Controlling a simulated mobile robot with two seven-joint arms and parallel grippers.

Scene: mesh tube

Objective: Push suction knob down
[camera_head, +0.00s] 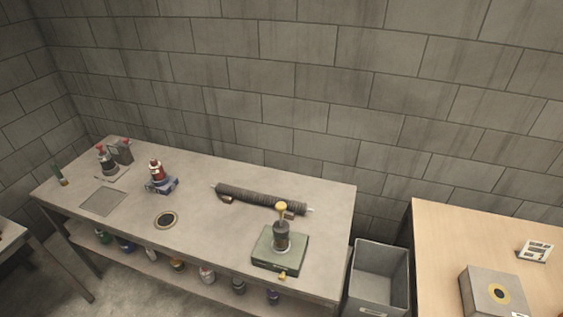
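A green box-like device (279,254) sits on the grey workbench near its right end. A dark cylinder (282,236) stands upright on it, topped by a yellow knob (281,207). A smaller yellow knob (282,275) sits at the device's front edge. I cannot tell which yellow knob is the suction knob, or whether either is pressed down. A long dark mesh tube (247,196) lies across the bench behind the device. Neither of my grippers is in view.
The grey workbench (213,228) also holds a red-and-blue device (158,177), a round ring (165,220) and several bottles at the far left. A grey bin (378,255) stands between it and a wooden table (450,235) with a box (494,293). Bench centre is mostly clear.

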